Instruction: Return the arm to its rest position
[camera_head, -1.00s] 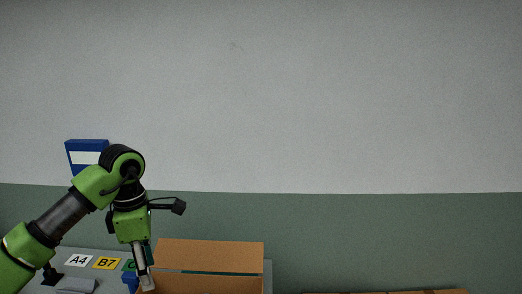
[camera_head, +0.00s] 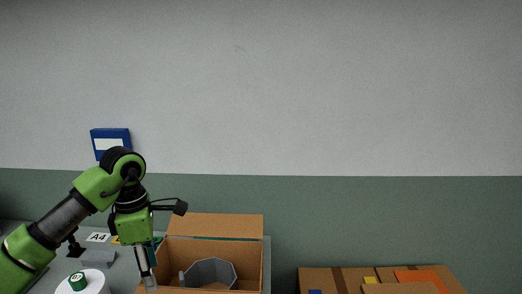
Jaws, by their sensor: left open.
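My left arm comes in from the left, green and black, bent at a raised elbow. Its gripper (camera_head: 150,283) points down in front of the left part of an open cardboard box (camera_head: 215,227). The gripper is open, and I see nothing held in it; its fingertips are small and near the lower edge of the picture. My right arm and gripper are not in view.
A grey many-sided part (camera_head: 210,271) lies in the box. A white spool with a green top (camera_head: 77,283) stands at lower left, near an A4 label (camera_head: 98,237). Cardboard boxes (camera_head: 345,277) stand at lower right. A blue sign (camera_head: 110,140) hangs on the wall.

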